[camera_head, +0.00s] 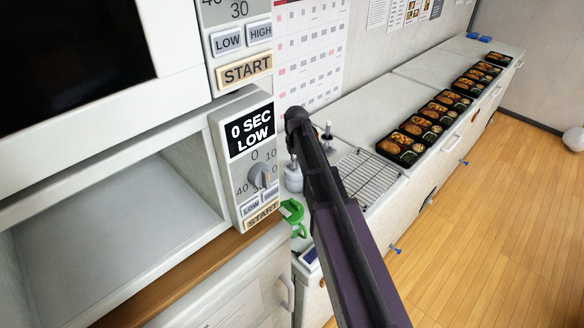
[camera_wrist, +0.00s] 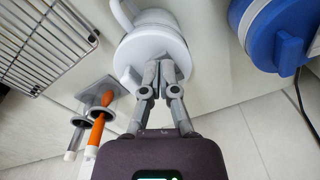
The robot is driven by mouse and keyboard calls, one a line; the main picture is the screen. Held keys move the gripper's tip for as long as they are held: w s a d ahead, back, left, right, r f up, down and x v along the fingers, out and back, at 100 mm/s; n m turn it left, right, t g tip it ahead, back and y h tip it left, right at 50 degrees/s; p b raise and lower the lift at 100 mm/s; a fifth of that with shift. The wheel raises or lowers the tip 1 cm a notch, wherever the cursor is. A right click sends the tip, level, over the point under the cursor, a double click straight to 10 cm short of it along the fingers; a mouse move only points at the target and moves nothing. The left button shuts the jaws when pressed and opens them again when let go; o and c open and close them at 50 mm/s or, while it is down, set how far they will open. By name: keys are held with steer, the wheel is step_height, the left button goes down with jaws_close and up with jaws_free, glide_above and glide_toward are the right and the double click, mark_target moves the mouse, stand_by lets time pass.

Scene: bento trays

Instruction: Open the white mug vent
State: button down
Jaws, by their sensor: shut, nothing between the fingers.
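The white mug (camera_wrist: 152,22) is at the top middle of the wrist view, with its lid facing the camera and its handle (camera_wrist: 122,14) at the upper left. A small white tab (camera_wrist: 130,80) sticks out at the lid's lower left edge; I cannot tell whether it is the vent or how it is set. My gripper (camera_wrist: 166,66) is shut and empty, its fingertips over the lower part of the lid. I cannot tell whether they touch it. In the head view my dark arm crosses the middle, and I cannot make out the gripper or the mug clearly.
A blue round container (camera_wrist: 272,35) stands right of the mug. A wire rack (camera_wrist: 45,42) and a grey holder with an orange-handled tool (camera_wrist: 97,130) are at left. The head view shows an open microwave (camera_head: 110,240) at left and several bento trays (camera_head: 404,146) along the counter.

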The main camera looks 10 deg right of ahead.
steer(key=shift+f+b, duration=0.5)
steer(key=shift+f, duration=0.05)
stand_by(1.5)
steer(key=shift+r, duration=0.1)
steer(key=shift+r+p, duration=3.4)
steer(key=shift+p, duration=0.1)
steer(key=shift+s, duration=0.1)
steer(key=s+f+b, duration=0.2)
steer(key=s, duration=0.9)
steer(key=s+f+b, duration=0.2)
steer(key=s, duration=1)
steer(key=shift+f+m+b, duration=0.4)
